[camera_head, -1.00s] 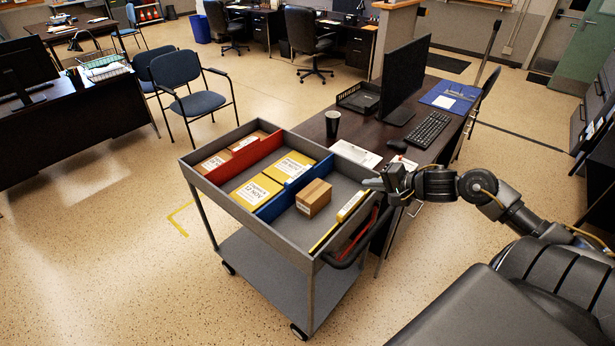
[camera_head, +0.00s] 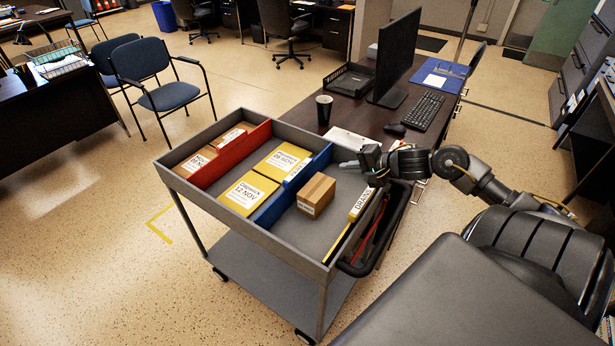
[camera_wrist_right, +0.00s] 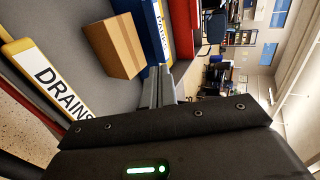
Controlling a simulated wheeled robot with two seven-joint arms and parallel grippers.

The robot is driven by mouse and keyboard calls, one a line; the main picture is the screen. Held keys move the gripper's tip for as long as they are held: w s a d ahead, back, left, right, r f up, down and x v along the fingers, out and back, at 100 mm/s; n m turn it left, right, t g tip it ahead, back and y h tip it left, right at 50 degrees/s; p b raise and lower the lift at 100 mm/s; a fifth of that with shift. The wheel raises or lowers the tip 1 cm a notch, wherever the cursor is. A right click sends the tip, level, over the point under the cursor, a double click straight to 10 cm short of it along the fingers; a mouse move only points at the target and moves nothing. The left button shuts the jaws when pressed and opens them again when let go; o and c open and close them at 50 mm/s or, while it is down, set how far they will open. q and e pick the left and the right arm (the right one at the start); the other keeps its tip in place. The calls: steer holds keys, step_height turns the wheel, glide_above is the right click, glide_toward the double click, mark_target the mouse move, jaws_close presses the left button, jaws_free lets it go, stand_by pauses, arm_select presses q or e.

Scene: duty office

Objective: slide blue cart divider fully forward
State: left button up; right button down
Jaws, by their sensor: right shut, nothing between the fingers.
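The blue divider (camera_head: 268,212) stands across the top tray of the grey cart (camera_head: 172,183), between yellow parcels and a cardboard box. Its white label shows in the wrist view, where the blue divider (camera_wrist_right: 147,88) lies just past my fingertips. My right gripper (camera_head: 347,164) is shut and empty, over the far right side of the tray close to the divider's far end. In the wrist view its fingers (camera_wrist_right: 163,73) point at the divider; whether they touch it I cannot tell. My left gripper is not in view.
A red divider (camera_head: 232,152) stands farther left in the tray. The cardboard box (camera_head: 316,194) and a yellow-and-white "DRAINS" piece (camera_head: 362,204) sit right of the blue divider. A desk with a black cup (camera_head: 324,110) and a monitor (camera_head: 398,55) borders the cart's far right side.

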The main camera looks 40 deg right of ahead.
step_height(320, 180, down, 4)
steer(key=b, duration=0.3)
glide_toward(302, 172)
steer(key=f, duration=0.2)
steer(key=shift+w+a+f, duration=0.1)
steer(key=shift+w+f, duration=0.25)
steer(key=shift+f, duration=0.05)
steer(key=w, duration=0.1)
steer(key=w+a+p, duration=0.1)
steer(key=w, duration=0.1)
steer(key=shift+w+f, duration=0.15)
steer(key=shift+f, duration=0.05)
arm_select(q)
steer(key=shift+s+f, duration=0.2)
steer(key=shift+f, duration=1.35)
arm_select(e)
steer(key=shift+w+a+f, duration=0.1)
steer(key=shift+w+a, duration=0.1)
steer(key=shift+w, duration=0.4)
